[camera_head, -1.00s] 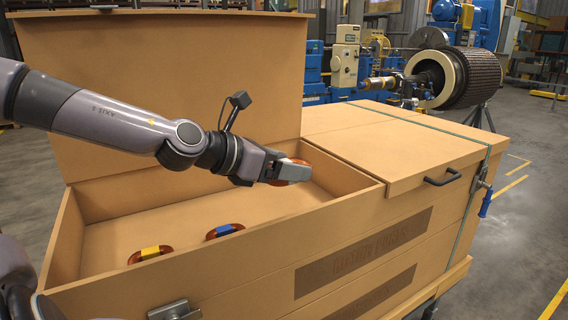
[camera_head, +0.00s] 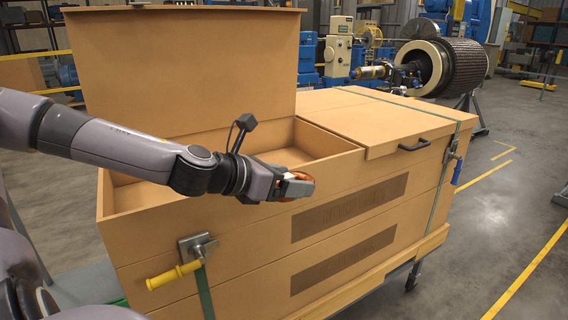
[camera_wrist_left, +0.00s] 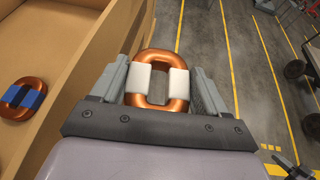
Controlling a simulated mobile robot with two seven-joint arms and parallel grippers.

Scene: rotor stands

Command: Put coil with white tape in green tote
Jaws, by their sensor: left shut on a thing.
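My left gripper (camera_head: 296,184) is shut on a copper-coloured oval coil with white tape (camera_wrist_left: 158,54). In the left wrist view the coil stands between the two fingers, with a white tape band on each side and an open middle. In the head view only an orange-brown part of the coil (camera_head: 301,176) shows at the gripper tip, held in front of the crate's front wall. The floor shows beneath the coil in the left wrist view. No green tote is in view. My right gripper is not in view.
A large tan crate (camera_head: 270,235) stands open on its left half, its lid raised. A coil with blue tape (camera_wrist_left: 22,98) lies inside. A latch with a yellow handle (camera_head: 175,276) sticks out in front. Open floor (camera_head: 500,225) lies to the right.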

